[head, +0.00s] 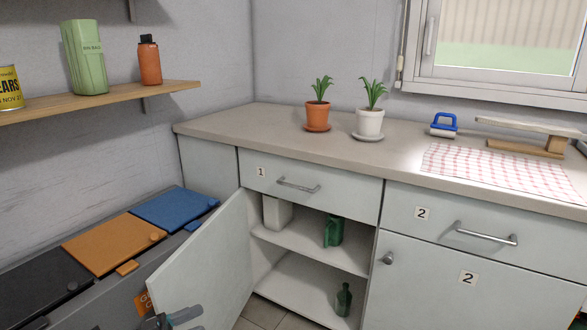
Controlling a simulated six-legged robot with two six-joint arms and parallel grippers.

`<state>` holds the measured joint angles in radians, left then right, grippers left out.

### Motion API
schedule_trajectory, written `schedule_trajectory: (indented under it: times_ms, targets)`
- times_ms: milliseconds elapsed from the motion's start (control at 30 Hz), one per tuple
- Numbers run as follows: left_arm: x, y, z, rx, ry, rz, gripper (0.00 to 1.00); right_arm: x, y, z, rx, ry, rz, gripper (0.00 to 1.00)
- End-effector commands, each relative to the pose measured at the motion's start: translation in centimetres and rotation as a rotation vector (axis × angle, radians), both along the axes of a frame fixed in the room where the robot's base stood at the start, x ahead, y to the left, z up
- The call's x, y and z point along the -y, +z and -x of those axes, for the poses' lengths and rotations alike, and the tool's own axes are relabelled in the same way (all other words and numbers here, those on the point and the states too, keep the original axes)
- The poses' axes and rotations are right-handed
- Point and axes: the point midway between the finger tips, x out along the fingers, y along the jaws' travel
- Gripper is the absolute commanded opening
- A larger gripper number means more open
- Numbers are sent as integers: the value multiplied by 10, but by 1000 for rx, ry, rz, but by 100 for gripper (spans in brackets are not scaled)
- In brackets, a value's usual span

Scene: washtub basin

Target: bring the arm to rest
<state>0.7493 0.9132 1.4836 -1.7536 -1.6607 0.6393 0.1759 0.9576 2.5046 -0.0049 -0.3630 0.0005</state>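A grey and dark gripper part (177,318), which I take to be my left gripper, shows at the bottom edge, in front of the open cabinet door (205,265). Most of it is cut off by the frame, so I cannot tell whether its fingers are apart or holding anything. My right gripper is not in view.
The door hangs open, showing a green jug (333,232), white container (277,213) and green bottle (343,299) on shelves. The counter (225,125) carries two potted plants, a blue-handled roller (443,125) and a checked cloth (495,170). Lidded bins (115,243) stand left.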

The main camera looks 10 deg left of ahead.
Motion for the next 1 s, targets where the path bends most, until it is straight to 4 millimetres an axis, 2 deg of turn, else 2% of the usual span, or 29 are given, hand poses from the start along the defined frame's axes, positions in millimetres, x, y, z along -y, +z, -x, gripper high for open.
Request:
schedule_trajectory:
  times_ms: [33,67,100,167,200,267,300,333,400,500,600,700,800,867,900,1000]
  targets:
    - [39,2,-16,-32,-1,56,59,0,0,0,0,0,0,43]
    - [62,1,-25,-63,18,87,59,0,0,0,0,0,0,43]
    - [94,-3,-38,-124,53,123,59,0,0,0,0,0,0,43]
    - [141,-19,-49,-252,124,149,59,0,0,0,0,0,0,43]
    - [168,-37,-50,-359,177,144,59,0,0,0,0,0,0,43]
    - [201,-71,-40,-538,256,103,59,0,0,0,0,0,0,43]
    - [218,-97,-25,-665,306,55,59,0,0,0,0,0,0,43]
    - [227,-116,-11,-757,338,14,59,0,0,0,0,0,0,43]
    - [237,-155,26,-954,402,-88,59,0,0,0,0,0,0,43]
    - [235,-194,81,-1181,464,-215,59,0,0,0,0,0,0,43]
    - [227,-219,132,-1367,505,-315,59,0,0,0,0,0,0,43]
    - [220,-232,178,-1530,522,-403,59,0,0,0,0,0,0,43]
    - [216,-239,222,-1682,517,-492,59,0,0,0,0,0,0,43]
    - [215,-241,241,-1738,463,-572,59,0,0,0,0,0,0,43]
    - [215,-219,238,-1719,458,-578,59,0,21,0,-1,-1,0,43]
    - [215,-192,238,-1719,460,-574,59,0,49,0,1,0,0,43]
